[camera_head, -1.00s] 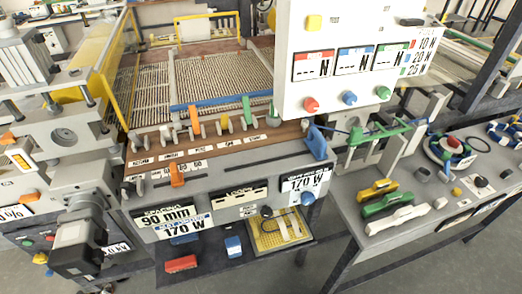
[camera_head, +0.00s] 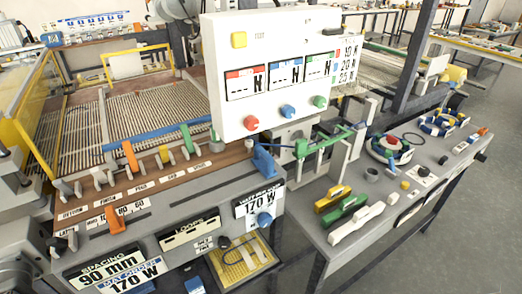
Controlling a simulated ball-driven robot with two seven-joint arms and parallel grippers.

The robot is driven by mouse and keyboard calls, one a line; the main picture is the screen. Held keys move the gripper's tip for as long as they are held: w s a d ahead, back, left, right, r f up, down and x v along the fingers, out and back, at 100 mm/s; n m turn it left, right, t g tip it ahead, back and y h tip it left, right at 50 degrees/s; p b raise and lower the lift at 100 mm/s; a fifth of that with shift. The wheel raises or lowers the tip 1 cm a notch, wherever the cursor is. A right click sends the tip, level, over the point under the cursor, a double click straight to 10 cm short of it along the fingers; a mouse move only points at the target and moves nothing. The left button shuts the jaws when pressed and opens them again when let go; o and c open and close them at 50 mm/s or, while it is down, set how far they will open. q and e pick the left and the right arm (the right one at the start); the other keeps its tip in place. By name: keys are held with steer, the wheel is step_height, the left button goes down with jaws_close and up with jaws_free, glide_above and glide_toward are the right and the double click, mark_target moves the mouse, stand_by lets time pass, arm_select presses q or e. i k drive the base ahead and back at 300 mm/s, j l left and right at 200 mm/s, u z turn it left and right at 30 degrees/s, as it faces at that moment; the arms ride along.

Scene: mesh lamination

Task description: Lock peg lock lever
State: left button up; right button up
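No label in view clearly reads "peg lock", so I cannot tell for sure which lever it is. A blue lever (camera_head: 264,160) stands up at the right end of the machine's front panel, above a 170 W label. An orange lever (camera_head: 116,222) sits at the panel's left, by a small numbered scale. A row of small levers runs along the brown strip, including a taller orange one (camera_head: 131,156) and a green one (camera_head: 187,139). Neither of my grippers can be made out in this view.
A white control box (camera_head: 268,75) with coloured knobs rises above the panel. A grey side table (camera_head: 322,262) at right holds yellow, green and white handled pieces and round parts. The floor at lower right is clear.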

mark_target(58, 243)
steer(key=j+u, duration=0.2)
steer(key=u, duration=1.35)
